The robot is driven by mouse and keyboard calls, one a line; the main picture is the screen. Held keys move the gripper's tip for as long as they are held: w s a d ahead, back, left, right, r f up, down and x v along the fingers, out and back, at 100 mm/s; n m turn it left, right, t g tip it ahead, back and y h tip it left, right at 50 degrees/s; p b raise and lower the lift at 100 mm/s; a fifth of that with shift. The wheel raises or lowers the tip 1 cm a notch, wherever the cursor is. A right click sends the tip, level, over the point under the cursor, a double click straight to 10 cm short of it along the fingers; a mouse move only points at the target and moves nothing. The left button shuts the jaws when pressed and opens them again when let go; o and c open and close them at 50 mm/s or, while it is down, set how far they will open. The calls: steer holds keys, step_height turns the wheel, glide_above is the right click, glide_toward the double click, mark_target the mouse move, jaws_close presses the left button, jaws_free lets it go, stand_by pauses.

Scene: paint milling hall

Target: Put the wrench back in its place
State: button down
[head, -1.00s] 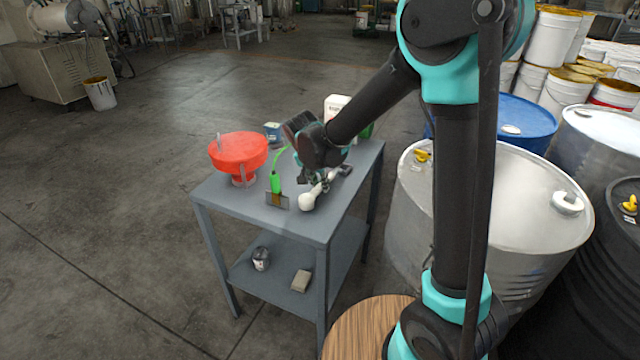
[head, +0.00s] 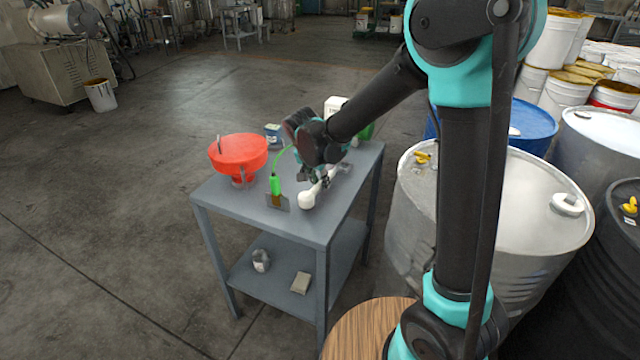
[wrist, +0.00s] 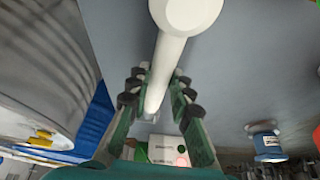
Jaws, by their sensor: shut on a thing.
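A smooth white rod with a thick rounded end (head: 307,199) lies at a slant over the grey table's top. It also shows in the wrist view (wrist: 168,60), running between the fingers. I cannot make out wrench jaws on it; its far end is partly hidden. My gripper (head: 321,180) points down over the right half of the table top and is shut on this rod. The fingers lie on both sides of it in the wrist view (wrist: 157,88). The rod is on or very close to the table; I cannot tell which. No marked place for a wrench is clear.
A can (head: 261,260) and a block (head: 300,282) sit below. A steel drum (head: 420,215) stands close right.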

steer(key=shift+f, duration=0.2)
stand_by(0.3)
steer(key=shift+f, duration=0.6)
stand_by(0.7)
steer(key=c, duration=1.3)
jaws_free()
steer(key=v, duration=1.2)
steer(key=shift+s, duration=0.1)
